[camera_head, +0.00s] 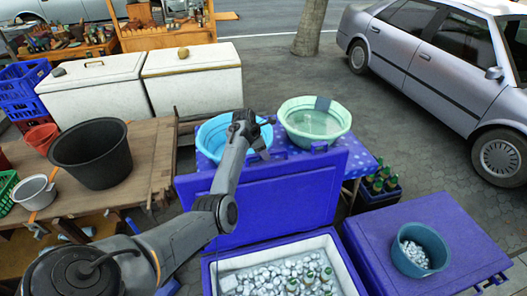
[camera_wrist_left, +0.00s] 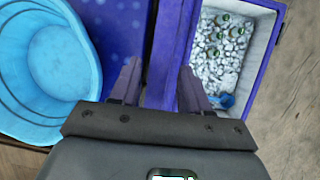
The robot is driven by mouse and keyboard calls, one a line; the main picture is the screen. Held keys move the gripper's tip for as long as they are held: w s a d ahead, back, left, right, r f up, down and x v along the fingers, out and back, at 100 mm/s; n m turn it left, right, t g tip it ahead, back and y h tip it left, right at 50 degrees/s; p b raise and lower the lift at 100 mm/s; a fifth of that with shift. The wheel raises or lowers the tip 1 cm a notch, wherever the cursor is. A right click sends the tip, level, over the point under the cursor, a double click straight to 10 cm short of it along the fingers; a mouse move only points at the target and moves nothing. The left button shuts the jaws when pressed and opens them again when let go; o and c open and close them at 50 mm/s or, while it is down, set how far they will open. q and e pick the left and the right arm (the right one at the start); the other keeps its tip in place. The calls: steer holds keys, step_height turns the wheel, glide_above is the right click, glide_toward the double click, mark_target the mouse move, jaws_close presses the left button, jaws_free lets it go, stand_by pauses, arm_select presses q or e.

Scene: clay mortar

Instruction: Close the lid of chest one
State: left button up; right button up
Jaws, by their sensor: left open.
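The chest with the open lid is blue with a pale inner lining, and its box (camera_head: 350,272) stands at the bottom centre of the head view, filled with ice and several green bottles. Its blue lid (camera_head: 290,200) stands raised at the back of the box. My left gripper (camera_head: 262,138) is above the upper edge of the lid, open. In the left wrist view the fingers of my left gripper (camera_wrist_left: 160,86) appear on either side of the lid (camera_wrist_left: 165,55); contact cannot be told. The ice-filled box (camera_wrist_left: 262,45) shows to the right there. My right gripper is not in view.
A blue basin (camera_head: 208,138) and a green basin (camera_head: 336,135) stand behind the lid. A second blue chest (camera_head: 390,225), closed, with a bucket (camera_head: 420,262) on top, is on the right. A wooden table (camera_head: 150,160) with a black tub (camera_head: 95,155) is on the left.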

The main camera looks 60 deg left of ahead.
arm_select(q)
jaws_close()
stand_by(0.4)
